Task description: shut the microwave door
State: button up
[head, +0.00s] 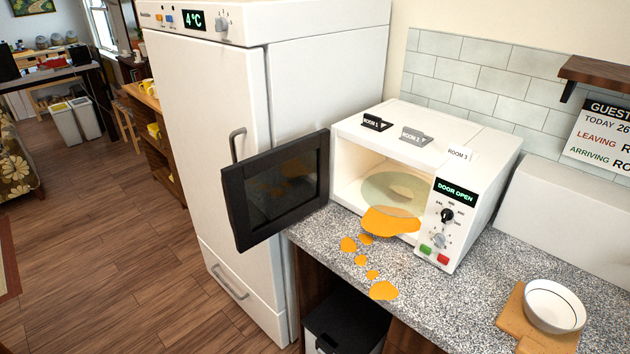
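The white microwave (475,160) stands on the speckled countertop, and its display reads "DOOR OPEN". Its dark-framed door (277,187) is swung wide open to the left, hinged at the left side of the opening, and sticks out past the counter in front of the fridge. Inside the cavity is a round turntable (395,188). An orange spill (390,222) covers the front of the cavity floor and hangs over its lower edge. My gripper is not in view.
Orange splashes (383,290) lie on the countertop (460,310) in front of the microwave. A white fridge (205,110) stands left, close behind the door. A bowl (554,304) sits on a wooden board at right. The wooden floor (110,260) at left is clear.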

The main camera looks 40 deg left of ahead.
aim_at(282, 185)
jog(key=k, duration=0.1)
jog(key=z, duration=2.55)
jog(key=k, duration=2.75)
jog(key=u, duration=2.55)
jog(key=i, duration=0.5)
jog(key=z, duration=0.05)
